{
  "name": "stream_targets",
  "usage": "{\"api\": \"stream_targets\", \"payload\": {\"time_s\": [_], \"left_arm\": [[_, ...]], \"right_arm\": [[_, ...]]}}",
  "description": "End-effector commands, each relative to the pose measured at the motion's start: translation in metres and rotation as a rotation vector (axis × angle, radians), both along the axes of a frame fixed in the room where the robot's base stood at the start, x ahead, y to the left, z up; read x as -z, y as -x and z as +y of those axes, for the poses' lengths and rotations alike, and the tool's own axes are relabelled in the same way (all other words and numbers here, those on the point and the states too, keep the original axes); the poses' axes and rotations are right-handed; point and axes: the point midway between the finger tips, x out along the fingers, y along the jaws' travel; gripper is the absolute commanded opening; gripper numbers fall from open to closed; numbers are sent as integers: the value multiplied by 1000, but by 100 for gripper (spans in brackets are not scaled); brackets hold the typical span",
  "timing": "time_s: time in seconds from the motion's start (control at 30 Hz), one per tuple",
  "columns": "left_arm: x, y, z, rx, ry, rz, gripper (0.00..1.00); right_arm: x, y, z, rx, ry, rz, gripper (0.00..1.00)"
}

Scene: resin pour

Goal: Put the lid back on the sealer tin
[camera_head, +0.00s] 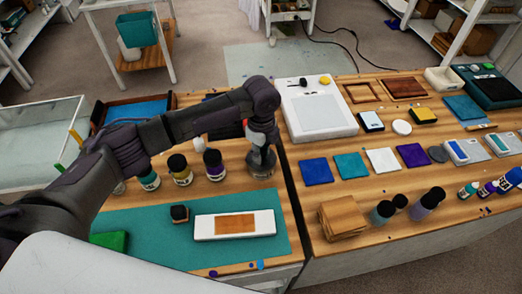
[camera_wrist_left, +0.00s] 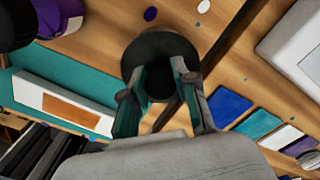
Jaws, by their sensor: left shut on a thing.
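My left gripper (camera_head: 261,148) reaches down at the right end of the left table, near its edge. In the left wrist view its fingers (camera_wrist_left: 160,88) are closed on a dark round piece (camera_wrist_left: 158,47), which looks like the lid. In the head view a grey, tin-like round thing (camera_head: 261,168) shows right below the gripper; I take it for the sealer tin. The arm and fingers partly hide it. I cannot tell whether the dark piece touches the tin or is apart from it. My right gripper is not in view.
Several dark-capped jars (camera_head: 180,170) stand left of the gripper. A white tray with a wooden panel (camera_head: 235,224) and a small dark block (camera_head: 180,213) lie on the teal mat (camera_head: 150,238). The right table holds coloured tiles (camera_head: 316,171), a white device (camera_head: 317,108) and stacked wood (camera_head: 343,219).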

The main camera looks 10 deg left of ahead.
Motion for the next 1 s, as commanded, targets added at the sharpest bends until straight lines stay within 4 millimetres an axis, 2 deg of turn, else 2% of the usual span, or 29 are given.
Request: {"api": "stream_targets", "payload": {"time_s": [0.23, 0.27, 0.43, 0.63, 0.67, 0.8, 1.0], "left_arm": [[0, 0, 0, 0, 0, 0, 0], [0, 0, 0, 0, 0, 0, 30], [0, 0, 0, 0, 0, 0, 58], [0, 0, 0, 0, 0, 0, 58], [0, 0, 0, 0, 0, 0, 59], [0, 0, 0, -1, 0, 0, 83], [0, 0, 0, -1, 0, 0, 83]], "right_arm": [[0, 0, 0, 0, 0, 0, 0], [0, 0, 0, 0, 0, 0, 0], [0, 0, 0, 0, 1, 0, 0], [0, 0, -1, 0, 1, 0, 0], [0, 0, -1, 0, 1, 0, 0], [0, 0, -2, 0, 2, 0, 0], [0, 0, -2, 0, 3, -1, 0]]}}
